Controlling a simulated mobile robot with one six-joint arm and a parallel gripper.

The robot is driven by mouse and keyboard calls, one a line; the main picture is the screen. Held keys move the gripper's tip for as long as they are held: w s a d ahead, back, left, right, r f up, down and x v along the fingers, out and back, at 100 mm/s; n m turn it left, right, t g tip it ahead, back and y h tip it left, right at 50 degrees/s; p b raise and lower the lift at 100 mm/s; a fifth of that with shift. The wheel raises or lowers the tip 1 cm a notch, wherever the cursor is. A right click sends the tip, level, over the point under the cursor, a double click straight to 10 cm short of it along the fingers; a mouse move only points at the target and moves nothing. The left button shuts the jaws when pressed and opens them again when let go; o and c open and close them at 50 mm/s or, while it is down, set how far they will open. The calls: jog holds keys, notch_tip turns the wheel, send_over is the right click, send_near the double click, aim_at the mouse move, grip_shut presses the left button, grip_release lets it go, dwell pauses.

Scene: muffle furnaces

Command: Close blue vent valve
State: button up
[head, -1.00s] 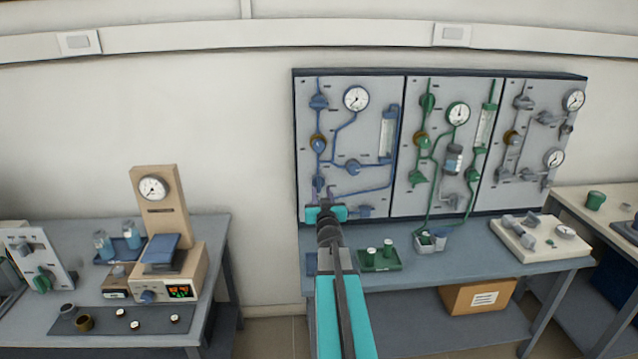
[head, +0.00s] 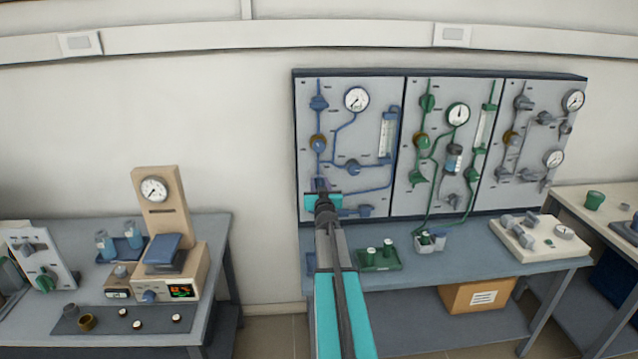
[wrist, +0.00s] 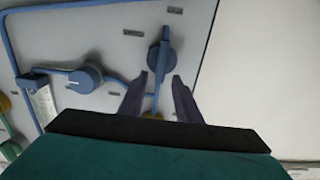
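The blue panel (head: 345,120) on the left of the wall board carries several blue valves. The fingers are open, one on each side of the lever's near end; contact is not clear. A round blue valve (head: 353,167) sits to the right and also shows in the wrist view (wrist: 85,78). The labels are unreadable.
A green tray (head: 380,262) with bottles stands on the bench below. The green panel (head: 440,190) is to the right; bare wall is to the left.

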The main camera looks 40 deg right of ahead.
jog(key=shift+w+d, duration=0.25)
jog(key=shift+w, duration=0.05)
grip_shut()
